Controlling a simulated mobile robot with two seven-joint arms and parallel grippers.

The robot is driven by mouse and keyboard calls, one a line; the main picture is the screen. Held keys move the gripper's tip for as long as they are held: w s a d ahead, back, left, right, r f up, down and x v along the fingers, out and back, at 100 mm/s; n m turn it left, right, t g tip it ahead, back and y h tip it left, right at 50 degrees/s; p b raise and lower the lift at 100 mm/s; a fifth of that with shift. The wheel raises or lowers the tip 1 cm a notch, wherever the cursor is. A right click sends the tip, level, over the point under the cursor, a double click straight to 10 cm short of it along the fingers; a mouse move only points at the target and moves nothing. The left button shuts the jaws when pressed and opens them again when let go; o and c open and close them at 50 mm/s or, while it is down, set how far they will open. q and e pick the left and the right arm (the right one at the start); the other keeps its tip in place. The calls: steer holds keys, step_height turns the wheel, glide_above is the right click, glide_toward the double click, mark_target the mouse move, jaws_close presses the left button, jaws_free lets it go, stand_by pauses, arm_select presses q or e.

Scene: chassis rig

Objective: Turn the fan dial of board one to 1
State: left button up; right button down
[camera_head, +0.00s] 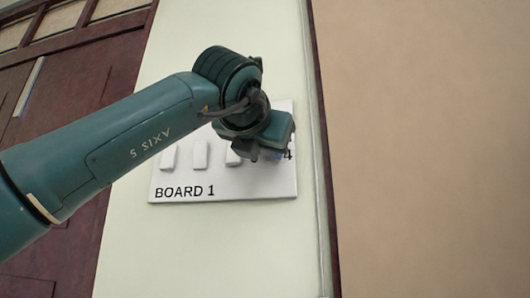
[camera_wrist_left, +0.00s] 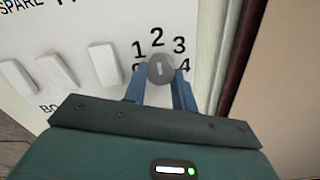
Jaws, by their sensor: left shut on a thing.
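Board one (camera_head: 222,192) is a white panel on the pale wall, lettered "BOARD 1" at its lower left. The fan dial (camera_wrist_left: 160,69) is a round grey knob with a light pointer mark, ringed by the numbers 1, 2, 3 and 4. The mark looks close to upright, toward the 2. My left gripper (camera_wrist_left: 160,88) has its two blue fingers on either side of the dial and is shut on it. In the head view my left gripper (camera_head: 268,152) covers the dial; only the 4 shows beside it. My right gripper is out of view.
Several white rocker switches (camera_wrist_left: 106,64) stand in a row left of the dial. A dark vertical trim (camera_wrist_left: 243,55) runs just right of the board, with a plain tan wall (camera_head: 430,150) beyond. A dark red panelled door (camera_head: 95,90) is at left.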

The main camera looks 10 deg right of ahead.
arm_select(q)
steer(key=shift+d+n+b, duration=0.2)
steer(key=shift+n+b, duration=0.9)
steer(key=shift+n, duration=3.5)
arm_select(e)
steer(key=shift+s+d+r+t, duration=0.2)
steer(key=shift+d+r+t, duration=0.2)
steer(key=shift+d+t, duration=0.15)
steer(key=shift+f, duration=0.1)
arm_select(q)
steer(key=o, duration=1)
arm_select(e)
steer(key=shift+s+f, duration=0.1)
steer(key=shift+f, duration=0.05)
arm_select(q)
steer(key=shift+s, duration=0.1)
